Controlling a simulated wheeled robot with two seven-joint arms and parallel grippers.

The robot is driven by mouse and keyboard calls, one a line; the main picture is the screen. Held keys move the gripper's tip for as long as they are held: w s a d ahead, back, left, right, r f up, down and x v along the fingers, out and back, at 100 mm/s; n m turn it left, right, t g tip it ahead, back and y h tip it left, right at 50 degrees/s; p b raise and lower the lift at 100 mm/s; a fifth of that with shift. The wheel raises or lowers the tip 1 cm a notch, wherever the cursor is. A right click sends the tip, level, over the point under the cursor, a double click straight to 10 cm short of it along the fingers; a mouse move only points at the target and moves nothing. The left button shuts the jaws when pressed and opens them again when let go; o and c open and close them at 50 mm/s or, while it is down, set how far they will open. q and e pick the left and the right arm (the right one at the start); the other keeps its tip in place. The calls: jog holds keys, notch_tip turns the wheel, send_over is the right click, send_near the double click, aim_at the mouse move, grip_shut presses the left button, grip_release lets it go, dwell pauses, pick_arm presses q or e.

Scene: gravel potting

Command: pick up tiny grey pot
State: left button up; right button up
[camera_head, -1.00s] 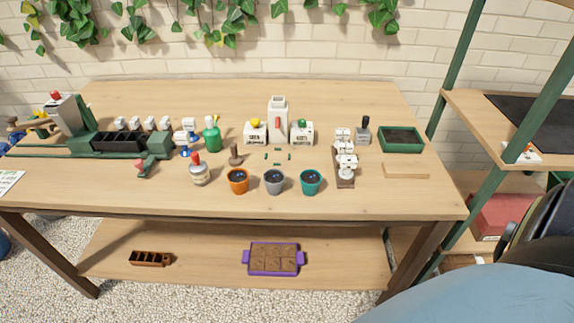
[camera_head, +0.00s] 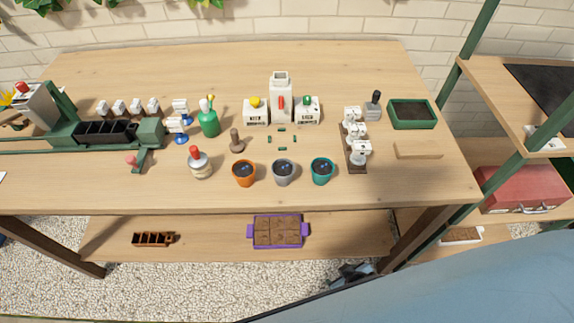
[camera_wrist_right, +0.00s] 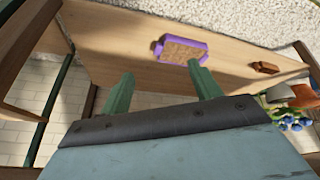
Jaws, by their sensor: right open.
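The tiny grey pot (camera_head: 283,173) stands upright near the front edge of the table, between an orange pot (camera_head: 244,174) and a teal pot (camera_head: 321,172). It holds dark contents. My right gripper (camera_head: 352,272) is low in front of the table, below and to the right of the grey pot and well apart from it. In the right wrist view the two green fingers of my right gripper (camera_wrist_right: 160,73) are spread with nothing between them. The grey pot cannot be made out there. My left gripper is out of view.
A red-topped jar (camera_head: 199,164) and a brown stamp (camera_head: 236,142) stand left of the pots. A rack of white items (camera_head: 356,140) stands to the right. The lower shelf holds a purple tray (camera_head: 250,233). The table's front edge (camera_head: 290,212) lies between gripper and pots.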

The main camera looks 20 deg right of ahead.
jog(key=w+a+r+t+p, duration=0.2)
jog(key=w+r, duration=0.2)
jog(key=r, duration=0.7)
jog(key=w+a+r+t+p, duration=0.15)
jog(key=w+r, duration=0.25)
jog(key=r, duration=0.8)
jog(key=t+y, duration=0.3)
jog(key=t, duration=0.2)
send_near(287, 174)
jog(key=x, duration=0.6)
jog(key=shift+b, duration=0.3)
jog(key=shift+g, duration=0.25)
jog(key=shift+b+x, duration=0.3)
jog(key=shift+x, duration=2.9)
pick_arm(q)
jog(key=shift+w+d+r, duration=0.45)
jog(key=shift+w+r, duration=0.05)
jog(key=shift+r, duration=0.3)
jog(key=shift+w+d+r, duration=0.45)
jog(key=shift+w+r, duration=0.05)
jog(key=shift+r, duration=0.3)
pick_arm(e)
jog(key=shift+r, duration=0.1)
jog(key=c, duration=0.8)
